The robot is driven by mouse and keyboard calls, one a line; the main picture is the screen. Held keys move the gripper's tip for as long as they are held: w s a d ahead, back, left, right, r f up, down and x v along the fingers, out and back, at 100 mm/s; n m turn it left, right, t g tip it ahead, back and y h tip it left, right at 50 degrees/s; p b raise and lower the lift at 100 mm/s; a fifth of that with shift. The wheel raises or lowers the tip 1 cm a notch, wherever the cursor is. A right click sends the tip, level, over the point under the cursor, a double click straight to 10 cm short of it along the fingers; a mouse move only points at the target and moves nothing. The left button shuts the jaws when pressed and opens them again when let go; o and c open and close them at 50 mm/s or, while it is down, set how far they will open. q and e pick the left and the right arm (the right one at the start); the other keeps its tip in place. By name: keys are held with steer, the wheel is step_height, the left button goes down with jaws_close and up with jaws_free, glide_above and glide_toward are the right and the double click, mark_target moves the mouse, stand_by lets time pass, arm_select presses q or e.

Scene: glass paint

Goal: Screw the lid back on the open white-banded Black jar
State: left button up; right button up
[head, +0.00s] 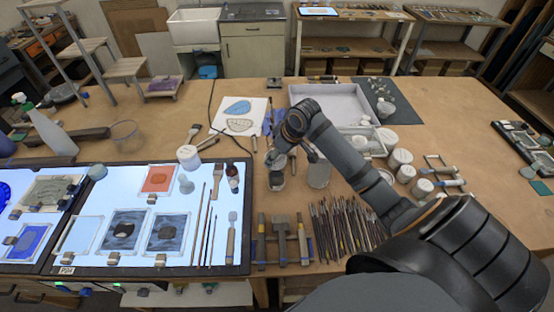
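My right arm reaches in from the right, and its gripper (281,158) points down over the table just right of the light panel. A small dark jar (277,182) with a pale band stands directly below this gripper. The gripper is small and dark here, so I cannot tell whether its fingers are apart or hold a lid. A grey, round-topped jar (319,175) stands to the right, beside my forearm. I cannot read any labels, and I cannot make out a loose lid. My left gripper is not in view.
The lit panel (100,258) with glass pieces fills the left front. Several brushes (335,225) and tools (282,240) lie in front of the jars. White jars (400,157) stand right of my forearm, near a grey tray (335,98).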

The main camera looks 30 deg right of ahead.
mark_target(281, 160)
steer(key=n+b, duration=0.1)
steer(key=n+y+b, duration=0.1)
steer(key=n+b, duration=0.2)
steer(key=shift+s+f+n+g+y+b, duration=0.15)
steer(key=shift+f+n+g+y+b, duration=0.15)
steer(key=shift+f+n, duration=0.1)
steer(key=n+b, duration=0.1)
steer(key=n+g+y+b, duration=0.1)
steer(key=n+b, duration=0.1)
steer(key=shift+d+f+n, duration=0.15)
steer(key=shift+f+n, duration=0.05)
steer(key=shift+n, duration=0.1)
steer(key=shift+f, duration=1.25)
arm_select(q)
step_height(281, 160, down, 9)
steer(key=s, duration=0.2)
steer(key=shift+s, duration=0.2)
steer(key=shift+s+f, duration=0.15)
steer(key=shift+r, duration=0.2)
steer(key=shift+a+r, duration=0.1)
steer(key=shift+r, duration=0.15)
